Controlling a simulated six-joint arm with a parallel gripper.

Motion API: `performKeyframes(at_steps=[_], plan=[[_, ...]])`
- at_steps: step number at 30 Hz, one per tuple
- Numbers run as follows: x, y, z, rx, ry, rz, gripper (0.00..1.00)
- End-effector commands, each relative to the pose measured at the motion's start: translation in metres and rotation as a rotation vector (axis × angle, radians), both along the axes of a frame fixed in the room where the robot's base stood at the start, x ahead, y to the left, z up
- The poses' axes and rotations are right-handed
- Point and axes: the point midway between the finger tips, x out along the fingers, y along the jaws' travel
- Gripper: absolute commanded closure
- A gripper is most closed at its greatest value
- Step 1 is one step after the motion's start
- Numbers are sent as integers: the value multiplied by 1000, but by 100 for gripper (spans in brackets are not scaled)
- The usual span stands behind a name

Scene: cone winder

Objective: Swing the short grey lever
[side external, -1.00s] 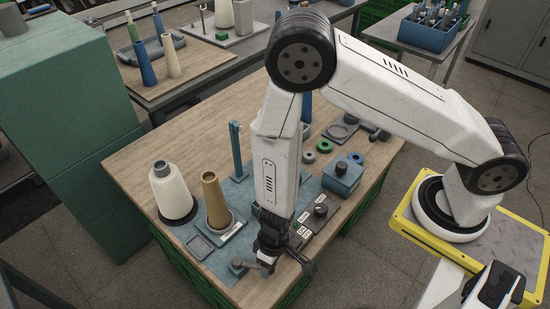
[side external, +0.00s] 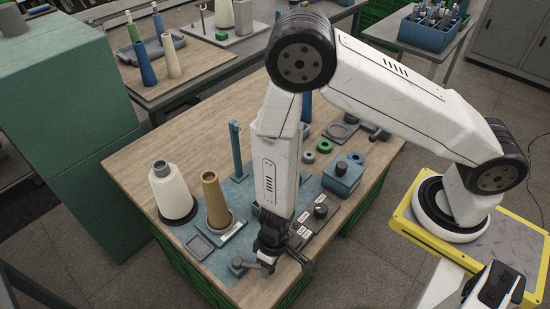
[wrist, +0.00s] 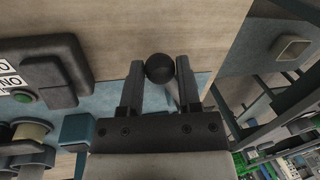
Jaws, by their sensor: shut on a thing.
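In the wrist view, my gripper (wrist: 159,75) has its two fingers closed around a black ball knob (wrist: 159,67). A short grey rod (wrist: 171,102) runs from the knob between the fingers; I take this as the short grey lever. In the side view, my gripper (side external: 272,262) is low at the front edge of the blue-grey plate. The fingers and wrist hide the knob and most of the lever there.
A tan cone (side external: 214,198) and a white yarn cone (side external: 172,190) stand left of my gripper. A control box (side external: 311,228) with a black knob is close on the right. A blue post (side external: 236,150) rises behind. Bare wood lies at the front left.

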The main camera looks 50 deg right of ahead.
Motion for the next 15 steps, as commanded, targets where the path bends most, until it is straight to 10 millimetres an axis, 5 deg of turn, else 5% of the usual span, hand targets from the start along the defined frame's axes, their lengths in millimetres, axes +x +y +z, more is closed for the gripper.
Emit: performKeyframes(at_steps=[15], plan=[[1, -2, 0, 0, 0, 22, 100]])
